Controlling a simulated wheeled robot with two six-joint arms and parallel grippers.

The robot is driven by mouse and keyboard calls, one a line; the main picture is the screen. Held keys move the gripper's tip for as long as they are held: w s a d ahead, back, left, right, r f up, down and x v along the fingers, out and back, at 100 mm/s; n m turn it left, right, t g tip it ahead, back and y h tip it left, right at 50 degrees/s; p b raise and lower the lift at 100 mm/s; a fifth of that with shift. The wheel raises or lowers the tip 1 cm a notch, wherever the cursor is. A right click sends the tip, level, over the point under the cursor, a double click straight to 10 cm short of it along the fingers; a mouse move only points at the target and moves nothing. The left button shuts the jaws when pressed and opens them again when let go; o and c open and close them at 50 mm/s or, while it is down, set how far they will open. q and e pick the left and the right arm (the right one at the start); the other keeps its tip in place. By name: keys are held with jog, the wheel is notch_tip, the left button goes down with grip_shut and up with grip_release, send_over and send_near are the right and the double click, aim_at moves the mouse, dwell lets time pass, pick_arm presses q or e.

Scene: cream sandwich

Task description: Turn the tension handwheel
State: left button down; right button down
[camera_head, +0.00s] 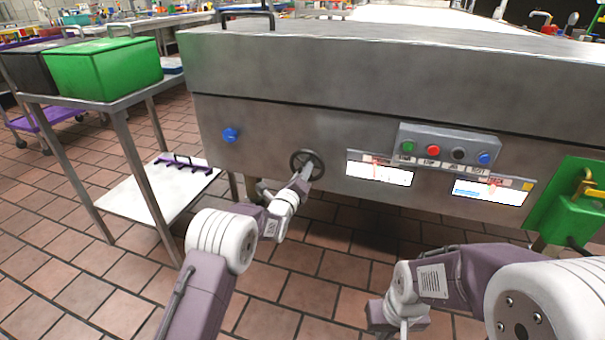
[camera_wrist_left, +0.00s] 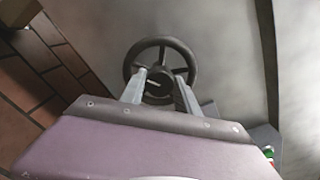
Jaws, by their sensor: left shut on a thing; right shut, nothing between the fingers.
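The tension handwheel (camera_head: 307,163) is a dark spoked wheel on the front of the steel machine, below and left of the button panel. It also shows in the left wrist view (camera_wrist_left: 160,46), with a rim, spokes and a dark hub. My left gripper (camera_head: 303,174) is at the wheel, its fingers (camera_wrist_left: 160,85) on either side of the hub and shut on it. Part of the lower rim is hidden behind the fingers. My right gripper (camera_head: 404,328) is low at the front, away from the machine, shut and empty.
A button panel (camera_head: 447,146) with several coloured buttons and two labels sit right of the wheel. A blue knob (camera_head: 230,135) is to its left. A green box (camera_head: 577,205) is at the far right. A steel side table holds a green bin (camera_head: 103,68).

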pick_arm(q)
jog(key=shift+f+m, duration=0.1)
jog(key=shift+m, duration=0.4)
dwell(0.3)
jog(key=c, duration=0.9)
grip_release()
jog(key=b+v, duration=0.6)
jog(key=v, duration=0.3)
